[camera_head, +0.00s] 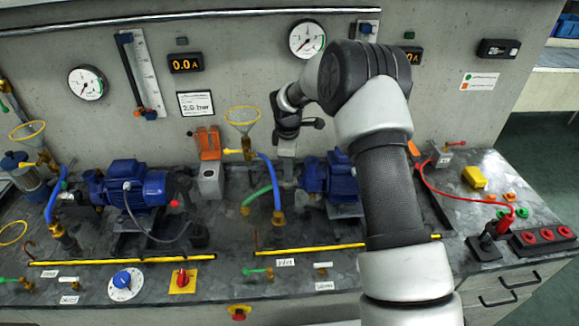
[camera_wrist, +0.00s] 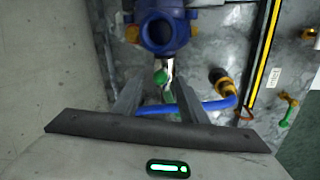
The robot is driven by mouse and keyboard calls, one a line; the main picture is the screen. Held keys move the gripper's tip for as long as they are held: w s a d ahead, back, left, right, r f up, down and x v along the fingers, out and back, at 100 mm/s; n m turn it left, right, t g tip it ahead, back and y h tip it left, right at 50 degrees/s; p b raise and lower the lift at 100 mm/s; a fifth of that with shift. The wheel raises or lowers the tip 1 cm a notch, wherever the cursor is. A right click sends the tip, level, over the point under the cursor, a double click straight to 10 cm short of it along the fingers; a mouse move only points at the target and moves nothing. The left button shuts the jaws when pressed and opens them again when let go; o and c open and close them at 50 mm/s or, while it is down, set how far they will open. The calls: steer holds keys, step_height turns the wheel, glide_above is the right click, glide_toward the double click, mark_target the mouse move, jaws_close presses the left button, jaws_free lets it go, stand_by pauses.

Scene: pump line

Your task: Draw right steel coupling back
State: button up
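My gripper (camera_head: 286,165) hangs over the bench just left of the right blue pump (camera_head: 328,177). In the wrist view my gripper (camera_wrist: 157,86) has its two fingers apart, with a clear gap and nothing clamped. A short steel coupling (camera_wrist: 169,68) shows ahead of that gap, below the round port of the blue pump (camera_wrist: 160,32). A green hose end (camera_wrist: 160,77) lies beside it. The coupling is small and partly hidden; whether it touches the port I cannot tell. In the head view I cannot make it out clearly.
A blue hose (camera_wrist: 190,107) crosses beneath the fingers to a brass fitting (camera_wrist: 222,82). A yellow-and-black strip (camera_head: 330,247) runs along the bench front. A funnel (camera_head: 243,117) and an orange-topped unit (camera_head: 209,160) stand left of my gripper. The wall is close behind.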

steer(key=shift+w+f, duration=0.15)
steer(key=shift+f, duration=0.35)
jaws_close()
steer(key=shift+a+b, duration=0.75)
steer(key=shift+a, duration=2.05)
jaws_free()
steer(key=shift+a, duration=0.1)
steer(key=shift+r, duration=0.1)
